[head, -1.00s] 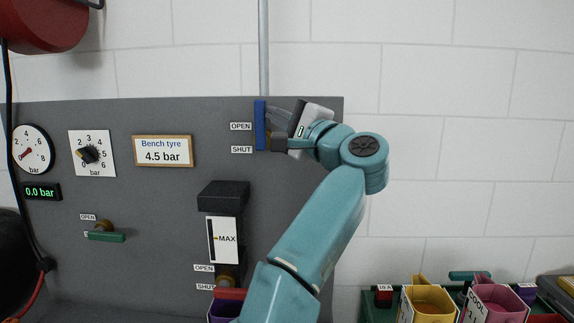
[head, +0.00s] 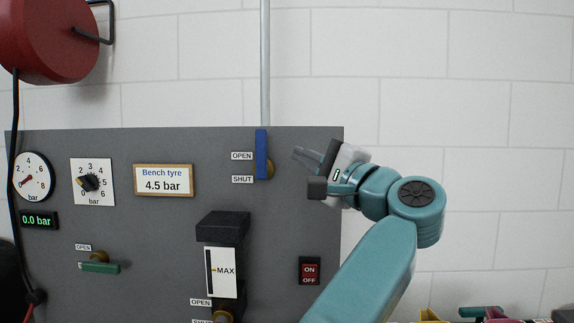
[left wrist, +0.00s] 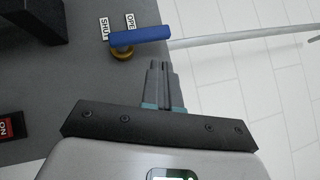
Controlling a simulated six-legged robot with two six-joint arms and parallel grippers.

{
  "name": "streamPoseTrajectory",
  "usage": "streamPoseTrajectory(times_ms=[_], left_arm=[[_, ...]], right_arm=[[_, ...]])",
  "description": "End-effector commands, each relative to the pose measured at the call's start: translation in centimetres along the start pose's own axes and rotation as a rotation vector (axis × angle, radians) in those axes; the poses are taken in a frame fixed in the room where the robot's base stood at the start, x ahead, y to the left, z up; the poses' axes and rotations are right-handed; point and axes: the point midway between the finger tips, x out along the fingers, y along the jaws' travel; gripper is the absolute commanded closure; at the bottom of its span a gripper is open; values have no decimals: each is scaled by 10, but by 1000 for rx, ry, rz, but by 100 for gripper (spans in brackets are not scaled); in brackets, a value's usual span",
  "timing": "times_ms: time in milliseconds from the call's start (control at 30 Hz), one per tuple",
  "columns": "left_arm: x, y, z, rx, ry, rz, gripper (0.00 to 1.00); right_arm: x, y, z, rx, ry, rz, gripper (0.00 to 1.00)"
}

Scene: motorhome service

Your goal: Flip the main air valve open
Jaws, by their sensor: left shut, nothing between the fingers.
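The blue lever (head: 261,154) of the air valve stands upright on the grey panel, in line with the pipe (head: 265,60) above it. Its brass body (head: 269,168) shows behind its lower right side. Labels OPEN (head: 242,156) and SHUT (head: 243,179) are to its left. The left wrist view also shows the lever (left wrist: 140,36) and brass body (left wrist: 122,53). My left gripper (head: 304,168) is right of the lever, apart from it, with its fingers pointing toward it. In the left wrist view its fingers (left wrist: 161,68) are together and empty. My right gripper is not in view.
The panel (head: 140,230) also carries a gauge (head: 31,177), a dial (head: 91,182), a green-handled valve (head: 100,267), a MAX unit (head: 222,270) and a red ON/OFF switch (head: 309,271). A red reel (head: 45,40) hangs upper left. Wall right of the panel is bare.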

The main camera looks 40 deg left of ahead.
Motion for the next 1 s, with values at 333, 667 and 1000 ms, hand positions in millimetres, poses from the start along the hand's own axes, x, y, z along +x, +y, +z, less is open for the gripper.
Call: streamPoseTrajectory(times_ms=[333,667,1000], left_arm=[[-74,1,-1,0,2,-1,100],[-89,0,0,0,-1,0,100],[-88,0,0,0,0,0,100]], right_arm=[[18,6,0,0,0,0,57],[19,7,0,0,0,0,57],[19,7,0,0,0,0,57]])
